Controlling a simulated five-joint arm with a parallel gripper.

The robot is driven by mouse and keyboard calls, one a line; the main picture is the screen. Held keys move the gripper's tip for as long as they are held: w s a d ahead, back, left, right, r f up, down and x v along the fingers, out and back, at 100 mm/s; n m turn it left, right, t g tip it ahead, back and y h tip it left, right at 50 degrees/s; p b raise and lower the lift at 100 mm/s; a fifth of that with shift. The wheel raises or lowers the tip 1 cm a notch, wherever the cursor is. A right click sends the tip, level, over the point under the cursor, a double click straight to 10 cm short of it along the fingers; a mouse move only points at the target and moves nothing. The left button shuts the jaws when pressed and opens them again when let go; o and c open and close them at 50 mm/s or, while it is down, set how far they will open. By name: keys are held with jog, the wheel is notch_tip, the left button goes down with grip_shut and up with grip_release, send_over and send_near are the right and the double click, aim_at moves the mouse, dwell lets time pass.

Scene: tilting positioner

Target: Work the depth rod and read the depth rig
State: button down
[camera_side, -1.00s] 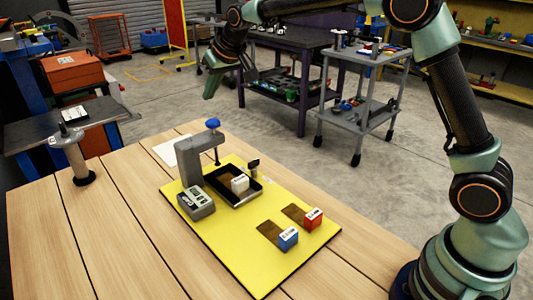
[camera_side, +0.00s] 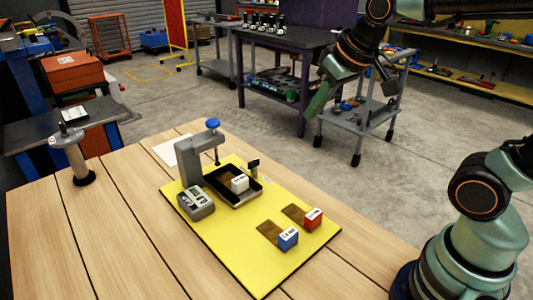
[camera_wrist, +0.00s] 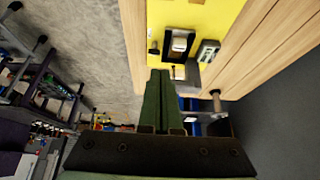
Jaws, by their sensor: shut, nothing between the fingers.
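The depth rig (camera_side: 186,163) is a grey stand on a yellow board (camera_side: 228,237). Its depth rod has a blue knob (camera_side: 212,124) and stands upright over a black tray (camera_side: 250,198). A white block (camera_side: 240,184) sits in the tray; its label is too small to read. A grey readout box (camera_side: 196,201) lies in front of the stand, its display unreadable. A blue block (camera_side: 288,238) and a red block (camera_side: 313,218) sit by brown patches. My gripper (camera_side: 312,112) is shut and empty, high and right of the rig. Its closed fingers (camera_wrist: 164,74) show in the wrist view.
A post with a black base (camera_side: 84,178) stands on the wooden bench (camera_side: 90,240) at left. A white sheet (camera_side: 172,150) lies behind the rig. A grey cart (camera_side: 370,120) stands beyond the bench. The bench's front left is clear.

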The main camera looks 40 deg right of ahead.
jog(key=s+f, duration=0.3)
jog(key=s, duration=0.2)
jog(key=shift+s+d, duration=0.15)
jog(key=shift+d, duration=0.2)
dwell(1.2)
